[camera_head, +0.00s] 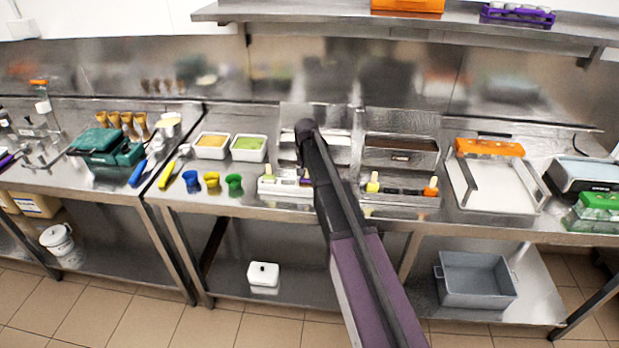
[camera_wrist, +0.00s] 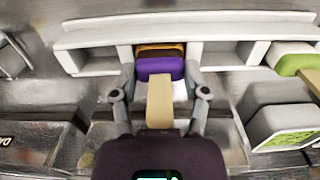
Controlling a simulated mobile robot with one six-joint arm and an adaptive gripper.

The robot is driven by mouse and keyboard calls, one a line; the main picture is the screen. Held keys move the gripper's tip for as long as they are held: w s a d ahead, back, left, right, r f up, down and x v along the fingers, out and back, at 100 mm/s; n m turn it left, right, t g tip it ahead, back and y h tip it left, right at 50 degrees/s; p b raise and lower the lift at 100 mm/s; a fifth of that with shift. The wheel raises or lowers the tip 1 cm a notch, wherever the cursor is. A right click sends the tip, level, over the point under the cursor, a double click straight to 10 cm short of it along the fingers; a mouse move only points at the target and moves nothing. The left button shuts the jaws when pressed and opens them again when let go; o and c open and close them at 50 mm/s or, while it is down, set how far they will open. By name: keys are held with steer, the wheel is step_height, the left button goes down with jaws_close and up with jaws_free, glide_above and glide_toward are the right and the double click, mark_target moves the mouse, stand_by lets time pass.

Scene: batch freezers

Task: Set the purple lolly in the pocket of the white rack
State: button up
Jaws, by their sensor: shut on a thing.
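The purple lolly (camera_wrist: 160,68) has a pale wooden stick (camera_wrist: 160,102) that points toward my wrist camera. My gripper (camera_wrist: 160,62) is shut on it, one finger on each side of the purple body. The white rack (camera_wrist: 95,38) runs across the top of the wrist view, and the lolly sits at one of its openings, with a brown and orange layer just beyond it. I cannot tell whether the lolly rests on the pocket floor. In the head view the white rack (camera_head: 283,190) stands at the counter front, and my arm partly hides its right end.
A green-topped lolly (camera_wrist: 290,62) is at the rack's other end. A dark rack with lollies (camera_head: 400,191) stands to the right. White tubs (camera_head: 249,155), coloured cups (camera_head: 234,184) and a tray with an orange-handled tool (camera_head: 490,147) share the counter.

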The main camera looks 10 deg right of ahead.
steer(key=o, duration=1.1)
steer(key=shift+o, duration=0.2)
steer(key=s+n, duration=0.3)
steer(key=s, duration=2.6)
steer(key=shift+s+d+n, duration=0.15)
steer(key=shift+d+n, duration=0.15)
steer(key=shift+d, duration=0.15)
